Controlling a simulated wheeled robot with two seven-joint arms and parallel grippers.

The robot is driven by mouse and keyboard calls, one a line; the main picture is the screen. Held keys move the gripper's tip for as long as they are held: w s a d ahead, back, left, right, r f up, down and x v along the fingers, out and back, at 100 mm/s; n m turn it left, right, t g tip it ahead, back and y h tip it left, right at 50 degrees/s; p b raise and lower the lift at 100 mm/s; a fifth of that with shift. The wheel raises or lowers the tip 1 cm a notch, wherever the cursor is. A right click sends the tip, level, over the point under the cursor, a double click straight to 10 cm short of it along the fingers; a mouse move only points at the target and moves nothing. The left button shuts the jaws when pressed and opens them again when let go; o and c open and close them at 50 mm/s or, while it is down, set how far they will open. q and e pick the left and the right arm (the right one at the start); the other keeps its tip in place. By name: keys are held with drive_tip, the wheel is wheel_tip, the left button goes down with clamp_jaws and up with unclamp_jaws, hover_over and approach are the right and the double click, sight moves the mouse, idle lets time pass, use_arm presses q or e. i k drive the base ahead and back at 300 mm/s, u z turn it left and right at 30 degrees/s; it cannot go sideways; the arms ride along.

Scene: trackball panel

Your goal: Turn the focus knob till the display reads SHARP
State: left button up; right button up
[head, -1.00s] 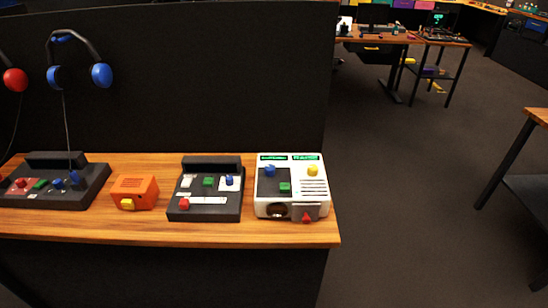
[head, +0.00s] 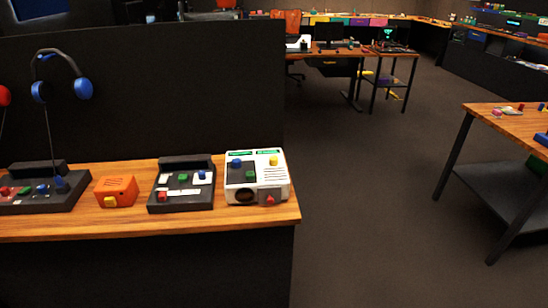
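A white device (head: 257,178) stands at the right end of the wooden desk in the head view. It has two small green displays (head: 254,153) along its top edge; their text is too small to read. A blue knob (head: 237,162) sits at its upper left and a yellow knob (head: 273,161) at its upper right. A green button and a red part (head: 270,200) also show on it. I cannot tell which of these is the focus knob. Neither gripper is in view.
Left of the white device on the desk (head: 130,227) are a black panel (head: 168,206), an orange box (head: 116,190) and another black panel (head: 45,203). A dark partition (head: 170,90) stands behind. Open floor (head: 370,210) lies to the right, before another table (head: 505,125).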

sight(236, 162)
drive_tip(key=z, duration=0.9)
drive_tip(key=i, duration=0.6)
drive_tip(key=u, duration=0.05)
